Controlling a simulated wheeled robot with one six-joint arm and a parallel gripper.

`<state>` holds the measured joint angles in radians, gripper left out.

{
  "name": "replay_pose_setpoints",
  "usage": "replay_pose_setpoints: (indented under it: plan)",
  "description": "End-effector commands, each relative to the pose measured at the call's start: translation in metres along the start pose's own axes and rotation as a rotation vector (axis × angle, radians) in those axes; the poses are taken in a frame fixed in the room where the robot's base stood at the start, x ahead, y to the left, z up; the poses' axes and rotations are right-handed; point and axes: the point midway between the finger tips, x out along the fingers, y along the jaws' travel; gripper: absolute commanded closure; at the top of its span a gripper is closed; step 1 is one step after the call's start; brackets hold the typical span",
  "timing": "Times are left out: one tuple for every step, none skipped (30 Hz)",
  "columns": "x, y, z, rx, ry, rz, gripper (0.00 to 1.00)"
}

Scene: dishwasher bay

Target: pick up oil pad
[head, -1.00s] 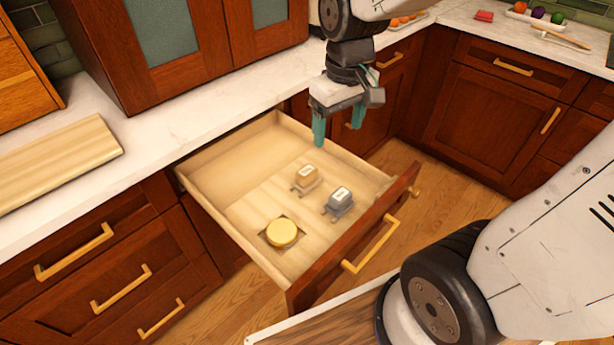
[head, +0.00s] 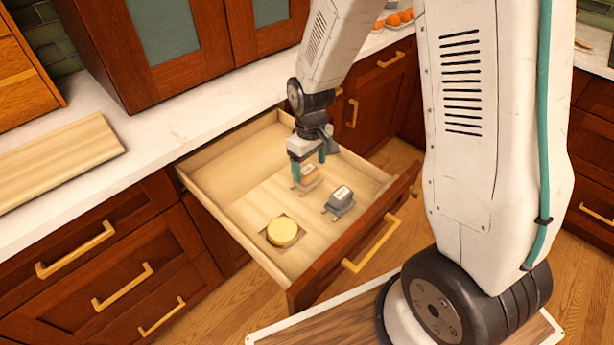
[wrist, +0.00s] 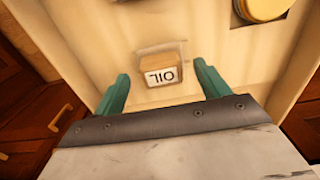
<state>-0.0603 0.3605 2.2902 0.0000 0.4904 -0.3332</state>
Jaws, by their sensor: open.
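The oil pad is a small tan block with a white label reading "OIL" in the wrist view (wrist: 162,74). It sits on the floor of the open drawer, and in the head view (head: 309,177) my gripper partly covers it. My gripper (head: 309,170) is open above the drawer, its teal fingers spread. In the wrist view my gripper (wrist: 160,90) has the oil pad between and just beyond its fingertips, with gaps on both sides. I cannot tell the exact height of the fingertips above the drawer floor.
A grey labelled block (head: 340,200) stands beside the oil pad, to its right. A round yellow-lidded item (head: 283,231) lies nearer the drawer's front left. The drawer's walls (head: 222,213) surround them. The drawer's back left part is bare.

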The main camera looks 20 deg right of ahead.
Motion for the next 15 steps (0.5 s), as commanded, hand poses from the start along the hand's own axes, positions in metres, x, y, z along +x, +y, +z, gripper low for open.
replay_pose_setpoints:
  plan:
    - [0.01, -0.001, 0.002, 0.0, -0.005, -0.002, 0.25]
    - [0.014, -0.001, 0.003, 0.0, -0.004, -0.001, 0.25]
    - [0.019, -0.001, 0.002, 0.0, -0.004, -0.001, 0.25]
    - [0.023, -0.001, 0.002, 0.0, -0.003, -0.001, 0.25]
    - [0.026, -0.001, 0.002, 0.0, -0.003, -0.001, 0.25]
    - [0.029, -0.001, 0.002, 0.0, -0.002, 0.0, 0.25]
    - [0.03, -0.001, 0.002, 0.0, -0.002, 0.0, 0.25]
    - [0.031, -0.001, 0.002, 0.001, -0.001, 0.0, 0.25]
    - [0.032, 0.0, 0.002, 0.001, -0.001, 0.0, 0.25]
    - [0.032, 0.0, 0.002, 0.001, 0.0, 0.0, 0.25]
    - [0.032, 0.0, 0.002, 0.001, 0.0, 0.0, 0.25]
    - [0.032, 0.0, 0.002, 0.001, 0.0, 0.0, 0.25]
    - [0.032, 0.0, 0.002, 0.001, 0.0, 0.0, 0.25]
    - [0.032, 0.0, 0.002, 0.001, 0.0, 0.0, 0.25]
    - [0.032, 0.0, 0.002, 0.001, 0.0, 0.0, 0.31]
